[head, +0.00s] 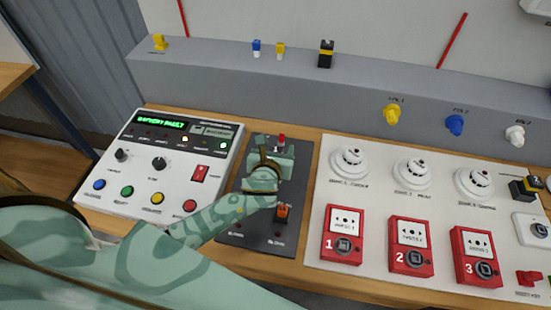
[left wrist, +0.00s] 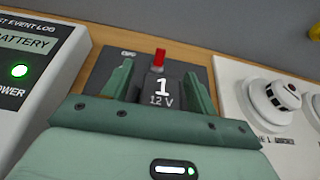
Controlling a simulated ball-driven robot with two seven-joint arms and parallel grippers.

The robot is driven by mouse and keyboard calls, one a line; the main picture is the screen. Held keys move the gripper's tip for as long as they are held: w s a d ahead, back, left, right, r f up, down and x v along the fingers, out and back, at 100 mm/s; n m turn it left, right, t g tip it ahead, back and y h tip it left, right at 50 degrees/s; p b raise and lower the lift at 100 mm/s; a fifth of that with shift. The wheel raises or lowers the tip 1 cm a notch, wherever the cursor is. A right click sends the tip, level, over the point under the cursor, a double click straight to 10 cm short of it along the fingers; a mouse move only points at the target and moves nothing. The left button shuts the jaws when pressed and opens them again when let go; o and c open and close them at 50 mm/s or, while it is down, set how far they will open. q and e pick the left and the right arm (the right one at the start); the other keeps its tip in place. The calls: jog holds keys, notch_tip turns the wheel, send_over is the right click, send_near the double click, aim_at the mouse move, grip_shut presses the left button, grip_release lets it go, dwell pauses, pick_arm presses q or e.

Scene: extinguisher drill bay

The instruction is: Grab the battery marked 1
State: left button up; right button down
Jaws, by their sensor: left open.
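The battery marked 1 (left wrist: 161,92) is a dark block with a white "1" and "12 V" on its face. In the left wrist view it sits at the dark panel (left wrist: 103,72), between the two green fingers of my left gripper (left wrist: 160,88). The fingers are open, one on each side of it, and I cannot tell whether either touches it. In the head view my left gripper (head: 270,160) is over the upper part of the dark panel (head: 245,222) and hides most of the battery. My right gripper is in neither view.
A red piece (left wrist: 158,60) stands just behind the battery. An orange switch (head: 283,212) is lower on the panel. A white control box (head: 165,165) stands left, and a white board with detectors (head: 350,163) and red call points (head: 342,234) lies right. A black-and-yellow block (head: 326,55) stands on the grey ledge.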

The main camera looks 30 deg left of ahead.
pick_arm(q)
jog(key=shift+s, duration=0.1)
jog(key=shift+c, duration=0.6)
jog(key=c, duration=1)
jog(key=shift+r, duration=0.1)
jog(key=shift+c, duration=0.7)
jog(key=shift+r, duration=0.1)
